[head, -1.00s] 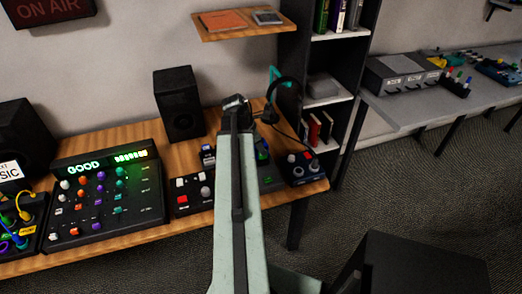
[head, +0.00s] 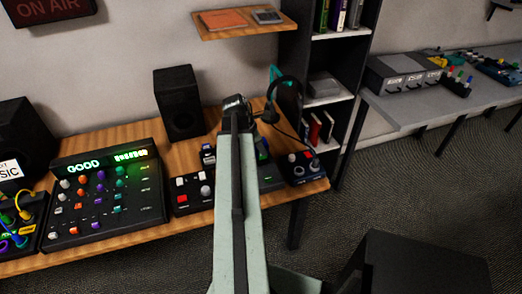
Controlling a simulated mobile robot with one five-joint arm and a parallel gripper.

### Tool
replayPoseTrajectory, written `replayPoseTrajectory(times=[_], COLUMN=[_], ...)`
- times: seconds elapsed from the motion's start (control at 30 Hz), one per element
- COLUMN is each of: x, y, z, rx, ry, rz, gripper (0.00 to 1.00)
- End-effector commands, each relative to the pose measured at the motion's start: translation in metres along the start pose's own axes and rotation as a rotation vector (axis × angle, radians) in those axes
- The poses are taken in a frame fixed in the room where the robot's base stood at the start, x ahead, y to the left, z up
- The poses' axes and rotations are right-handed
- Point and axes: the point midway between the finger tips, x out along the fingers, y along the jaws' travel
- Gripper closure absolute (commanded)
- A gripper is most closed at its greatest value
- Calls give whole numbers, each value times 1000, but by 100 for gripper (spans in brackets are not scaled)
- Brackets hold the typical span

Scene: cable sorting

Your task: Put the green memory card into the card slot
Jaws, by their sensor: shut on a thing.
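My arm reaches up over the wooden desk, and the dark end of my gripper (head: 236,102) shows at its top. The fingertips are hidden behind the arm. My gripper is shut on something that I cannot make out. I cannot identify the green memory card for certain. A small green and blue patch (head: 262,150) shows just right of the arm, partly covered. A dark box (head: 270,176) with a short green mark sits below it on the desk, half behind the arm. I cannot tell whether it has the card slot.
On the wooden desk (head: 130,132) stand a mixer (head: 105,190) reading GOOD, a speaker (head: 179,103), a box with red and white buttons (head: 192,195) and a knob box (head: 303,168). Headphones (head: 285,97) hang at the back right. A black shelf unit (head: 340,145) stands beyond.

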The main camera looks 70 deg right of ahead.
Motion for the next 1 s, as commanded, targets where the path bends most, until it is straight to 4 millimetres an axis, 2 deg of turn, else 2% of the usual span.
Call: replayPoseTrajectory(times=[0.4,1.0], x=[12,15], y=[0,0], z=[-4,-6], rx=[1,1], ry=[0,0], rz=[0,0], gripper=[100,100])
